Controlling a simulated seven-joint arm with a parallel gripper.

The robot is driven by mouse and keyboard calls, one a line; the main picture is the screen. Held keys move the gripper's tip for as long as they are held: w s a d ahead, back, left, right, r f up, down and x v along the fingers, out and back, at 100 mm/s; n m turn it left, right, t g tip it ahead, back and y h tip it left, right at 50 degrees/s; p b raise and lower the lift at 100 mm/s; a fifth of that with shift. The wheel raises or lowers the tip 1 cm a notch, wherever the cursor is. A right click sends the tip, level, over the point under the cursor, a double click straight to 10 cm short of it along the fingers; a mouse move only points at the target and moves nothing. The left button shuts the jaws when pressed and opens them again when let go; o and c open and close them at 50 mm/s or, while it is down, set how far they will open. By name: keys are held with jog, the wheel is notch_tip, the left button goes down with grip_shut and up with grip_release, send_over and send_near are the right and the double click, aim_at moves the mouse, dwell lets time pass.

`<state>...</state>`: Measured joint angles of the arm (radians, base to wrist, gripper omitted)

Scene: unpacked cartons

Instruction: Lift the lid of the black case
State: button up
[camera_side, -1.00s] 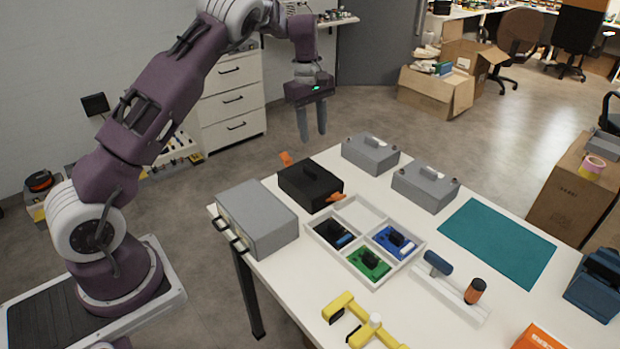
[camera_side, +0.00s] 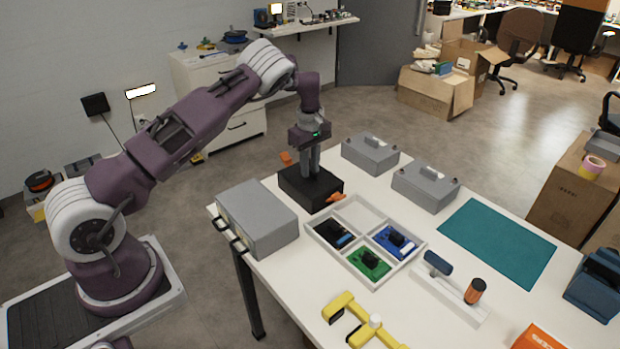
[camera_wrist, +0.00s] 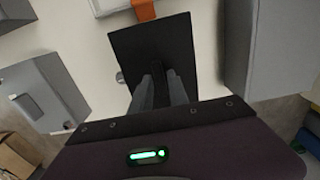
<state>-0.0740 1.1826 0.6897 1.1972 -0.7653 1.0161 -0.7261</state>
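The black case (camera_side: 292,185) sits on the white table's far left part, its lid down. It has a dark top handle, largely hidden behind my fingers in the side view. My gripper (camera_side: 312,172) points down onto the middle of the lid. In the wrist view, my gripper's fingers (camera_wrist: 160,83) stand on both sides of the dark handle, over the black lid (camera_wrist: 128,45). I cannot tell whether they press on the handle. An orange tab (camera_side: 335,196) shows at the case's right corner, and another orange piece stands behind the case.
A grey box (camera_side: 262,222) stands close in front-left of the case. Two grey cases (camera_side: 370,155) (camera_side: 426,187) stand to the right. A white divided tray (camera_side: 372,281) with small parts lies in front. The teal mat (camera_side: 497,243) is bare.

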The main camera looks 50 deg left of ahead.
grip_shut()
notch_tip(320, 180, up, 10)
dwell(0.3)
